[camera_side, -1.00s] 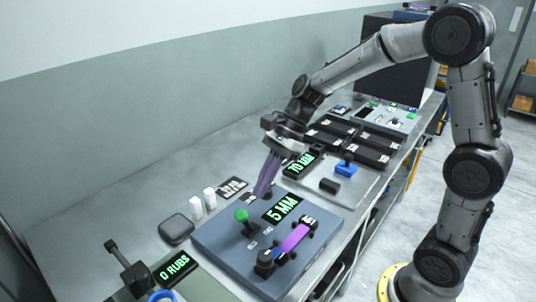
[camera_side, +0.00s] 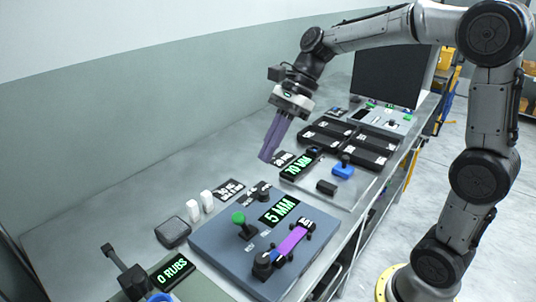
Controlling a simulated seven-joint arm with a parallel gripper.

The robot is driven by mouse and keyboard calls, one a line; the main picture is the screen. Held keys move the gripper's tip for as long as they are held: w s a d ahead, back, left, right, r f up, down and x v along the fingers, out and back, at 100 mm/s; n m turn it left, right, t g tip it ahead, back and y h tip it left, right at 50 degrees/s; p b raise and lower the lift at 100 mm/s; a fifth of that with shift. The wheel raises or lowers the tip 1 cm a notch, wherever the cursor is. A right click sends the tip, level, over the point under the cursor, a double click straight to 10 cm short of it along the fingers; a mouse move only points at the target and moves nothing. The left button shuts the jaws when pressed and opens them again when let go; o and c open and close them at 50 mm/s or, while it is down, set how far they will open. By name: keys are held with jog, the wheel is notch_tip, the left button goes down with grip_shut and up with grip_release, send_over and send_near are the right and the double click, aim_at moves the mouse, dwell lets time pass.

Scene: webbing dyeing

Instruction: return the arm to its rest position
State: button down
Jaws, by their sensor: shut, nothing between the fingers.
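My gripper (camera_side: 268,157) has long purple fingers that point down and slightly left. The fingers are together with nothing between them. It hangs above the bench, behind the blue-grey panel and left of the 70 MM display (camera_side: 298,167). My arm reaches in from the right, with its wrist high over the bench. The blue-grey panel (camera_side: 215,248) carries a 5 MM display (camera_side: 279,209), a green-topped lever (camera_side: 239,218) and a purple strip (camera_side: 292,241).
A 0 RUBS display (camera_side: 172,271) and dark lever (camera_side: 125,262) stand front left. A dark square block (camera_side: 173,232) and white pieces (camera_side: 207,201) lie nearby. Black trays (camera_side: 357,141) and a dark monitor (camera_side: 390,75) stand further back. Bare bench lies at left.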

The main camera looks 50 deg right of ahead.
jog(key=s+a+r+n+t+h, duration=0.25)
jog(key=s+n, duration=0.25)
jog(key=s, duration=0.6)
jog(key=s+d+f+n+t+h, duration=0.1)
jog(key=s+d+f+n+h, duration=0.3)
jog(key=n, duration=1.1)
jog(key=shift+s+d+f, duration=1.1)
jog(key=shift+s+d, duration=0.55)
jog(key=shift+s, duration=0.55)
